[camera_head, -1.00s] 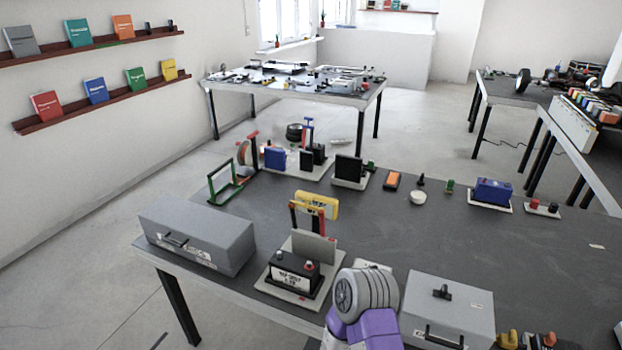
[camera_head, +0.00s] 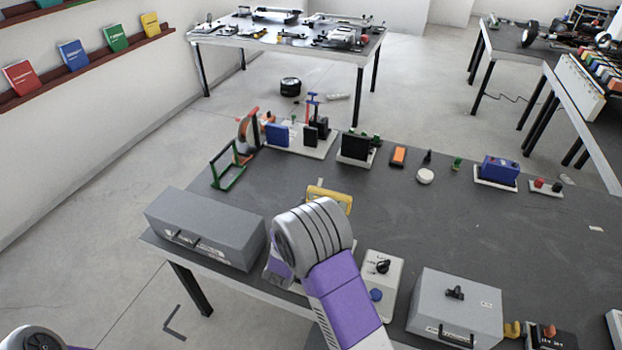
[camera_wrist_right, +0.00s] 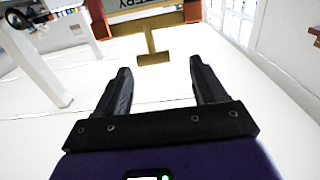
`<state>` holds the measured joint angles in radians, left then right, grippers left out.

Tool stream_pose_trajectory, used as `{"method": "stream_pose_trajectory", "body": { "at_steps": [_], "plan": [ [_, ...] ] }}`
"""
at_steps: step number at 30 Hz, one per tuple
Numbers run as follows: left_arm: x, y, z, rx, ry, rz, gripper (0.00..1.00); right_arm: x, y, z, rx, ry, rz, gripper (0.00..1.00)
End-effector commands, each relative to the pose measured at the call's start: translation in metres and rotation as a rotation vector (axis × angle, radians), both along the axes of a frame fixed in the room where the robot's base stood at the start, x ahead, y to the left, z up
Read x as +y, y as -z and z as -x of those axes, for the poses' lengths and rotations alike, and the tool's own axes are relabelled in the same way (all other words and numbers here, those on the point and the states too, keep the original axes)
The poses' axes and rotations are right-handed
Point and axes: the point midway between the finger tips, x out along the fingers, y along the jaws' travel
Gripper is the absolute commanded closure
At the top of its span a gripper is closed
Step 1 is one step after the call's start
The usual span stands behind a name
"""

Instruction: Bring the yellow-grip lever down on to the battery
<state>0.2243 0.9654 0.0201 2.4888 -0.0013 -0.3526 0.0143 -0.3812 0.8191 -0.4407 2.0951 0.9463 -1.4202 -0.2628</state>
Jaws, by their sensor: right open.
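My right gripper (camera_wrist_right: 165,77) is open in the right wrist view, with nothing between its fingertips. A dull yellow T-shaped piece (camera_wrist_right: 153,57) lies just beyond the fingertips, roughly centred between them and apart from them. It joins a yellowish crosspiece (camera_wrist_right: 165,20) with partly cropped lettering; I cannot tell for certain whether this is the lever's grip. In the head view a yellow piece (camera_head: 331,198) shows behind my right wrist. My right arm hides the battery, most of its stand and the right fingers. My left gripper is out of view.
A grey case (camera_head: 205,228) stands left of my right arm. A white switch box (camera_head: 384,285) and another grey case (camera_head: 456,305) stand to the right. The middle right of the dark table (camera_head: 500,240) is clear.

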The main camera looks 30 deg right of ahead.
Motion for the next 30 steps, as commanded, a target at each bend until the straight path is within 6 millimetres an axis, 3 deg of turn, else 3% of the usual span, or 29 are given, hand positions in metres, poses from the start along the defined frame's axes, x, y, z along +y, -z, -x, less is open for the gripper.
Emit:
{"method": "stream_pose_trajectory", "body": {
  "at_steps": [13, 26, 30],
  "plan": [
    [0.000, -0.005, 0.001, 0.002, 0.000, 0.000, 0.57, -0.048, 0.000, -0.040, 0.001, 0.001, -0.002, 0.30],
    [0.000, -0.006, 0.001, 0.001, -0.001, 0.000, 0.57, -0.056, 0.001, -0.048, 0.001, -0.001, -0.002, 0.30],
    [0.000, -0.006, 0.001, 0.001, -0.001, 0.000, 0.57, -0.056, 0.001, -0.048, 0.001, -0.001, -0.002, 0.51]
  ]
}}
